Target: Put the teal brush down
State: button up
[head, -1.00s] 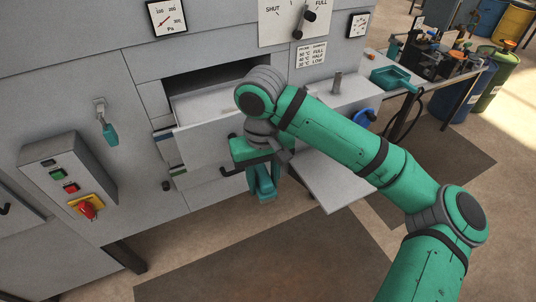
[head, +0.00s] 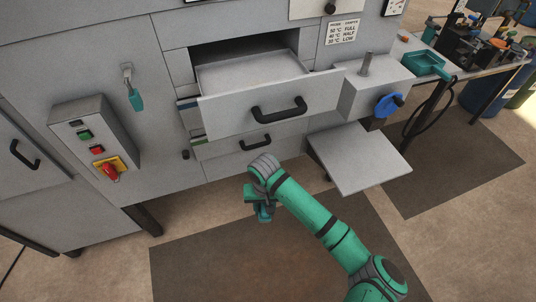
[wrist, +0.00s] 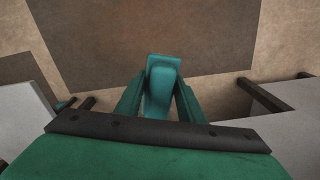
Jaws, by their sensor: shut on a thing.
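The teal brush (wrist: 163,82) is between the two teal fingers of my gripper (wrist: 160,98) in the wrist view. The fingers are shut on it, and it points away over the floor. In the head view my gripper (head: 260,203) hangs low in front of the cabinet, apart from the drawers. The brush shows there only as a small teal piece (head: 265,214) at the gripper's lower end. Much of it is hidden.
An upper drawer (head: 230,119) stands open above my gripper; the drawer below has a black handle (head: 255,143). A grey shelf (head: 360,160) juts out to the right. A teal pan (head: 425,64) lies on the side table. A dark mat (head: 220,262) covers clear floor.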

jog(key=f, duration=0.1)
jog(key=a+f, duration=0.1)
jog(key=f, duration=0.1)
jog(key=shift+w+f, duration=0.1)
jog(key=shift+w+a+f, duration=0.15)
jog(key=shift+f, duration=0.1)
jog(key=shift+a+f, duration=0.1)
jog(key=shift+a, duration=0.15)
